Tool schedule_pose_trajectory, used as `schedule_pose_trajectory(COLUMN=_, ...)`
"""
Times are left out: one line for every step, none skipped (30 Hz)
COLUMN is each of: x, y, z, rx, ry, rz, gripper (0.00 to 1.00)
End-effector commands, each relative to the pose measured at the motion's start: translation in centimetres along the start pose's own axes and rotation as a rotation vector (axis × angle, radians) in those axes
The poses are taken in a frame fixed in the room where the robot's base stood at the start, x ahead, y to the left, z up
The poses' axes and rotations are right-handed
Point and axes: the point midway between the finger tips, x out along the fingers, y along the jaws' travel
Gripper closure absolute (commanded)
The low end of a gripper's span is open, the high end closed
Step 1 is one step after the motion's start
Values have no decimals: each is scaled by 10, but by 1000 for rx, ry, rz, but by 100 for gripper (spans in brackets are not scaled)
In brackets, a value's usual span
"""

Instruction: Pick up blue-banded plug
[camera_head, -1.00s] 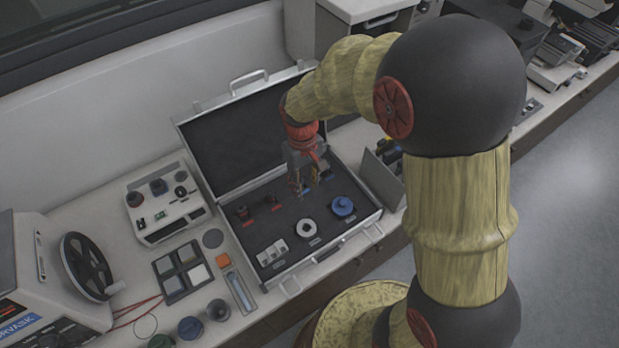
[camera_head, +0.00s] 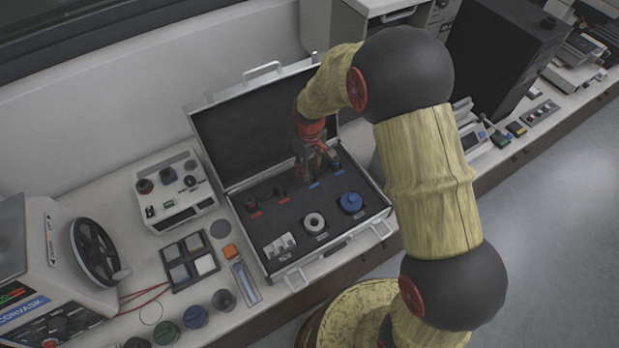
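An open silver case (camera_head: 372,222) with dark foam stands on the bench. My gripper (camera_head: 317,170) is over the back right of its foam, pointing down, and its fingers look spread apart. Two blue labels lie on the foam by the gripper. A small dark plug (camera_head: 337,160) shows just right of the fingers, by the right blue label; its band cannot be made out. The gripper hides the spot behind the left blue label. Two dark plugs, one at the left (camera_head: 251,202) and one beside it (camera_head: 281,191), stand by red labels.
The case also holds a white ring (camera_head: 314,222), a blue round knob (camera_head: 351,202) and pale blocks (camera_head: 280,244). The raised lid (camera_head: 255,130) stands behind the gripper. A white control box (camera_head: 175,195) is left of the case. A black cabinet (camera_head: 505,65) is at the back right.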

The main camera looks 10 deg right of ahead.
Motion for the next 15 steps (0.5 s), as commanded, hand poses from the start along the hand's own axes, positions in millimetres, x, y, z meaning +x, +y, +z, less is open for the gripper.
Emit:
schedule_pose_trajectory(x=10, y=-2, z=1, rx=0, ry=-4, rz=-2, gripper=63)
schedule_pose_trajectory(x=14, y=-1, z=1, rx=0, ry=-4, rz=-2, gripper=63)
schedule_pose_trajectory(x=19, y=-1, z=0, rx=1, ry=-2, rz=-1, gripper=63)
schedule_pose_trajectory(x=22, y=-1, z=0, rx=1, ry=-1, rz=-1, gripper=63)
schedule_pose_trajectory(x=23, y=-1, z=0, rx=1, ry=-1, rz=-1, gripper=63)
schedule_pose_trajectory(x=25, y=-1, z=0, rx=1, ry=-1, rz=0, gripper=63)
schedule_pose_trajectory(x=25, y=-1, z=0, rx=1, ry=0, rz=0, gripper=63)
schedule_pose_trajectory(x=25, y=-1, z=0, rx=1, ry=0, rz=0, gripper=63)
schedule_pose_trajectory(x=25, y=-1, z=0, rx=1, ry=0, rz=0, gripper=63)
schedule_pose_trajectory(x=25, y=-1, z=0, rx=1, ry=0, rz=0, gripper=63)
schedule_pose_trajectory(x=25, y=-1, z=0, rx=1, ry=0, rz=0, gripper=63)
schedule_pose_trajectory(x=25, y=-1, z=0, rx=1, ry=0, rz=0, gripper=63)
schedule_pose_trajectory(x=25, y=-1, z=0, rx=1, ry=0, rz=0, gripper=64)
schedule_pose_trajectory(x=25, y=-1, z=0, rx=1, ry=0, rz=0, gripper=66)
schedule_pose_trajectory(x=25, y=-1, z=0, rx=1, ry=0, rz=0, gripper=68)
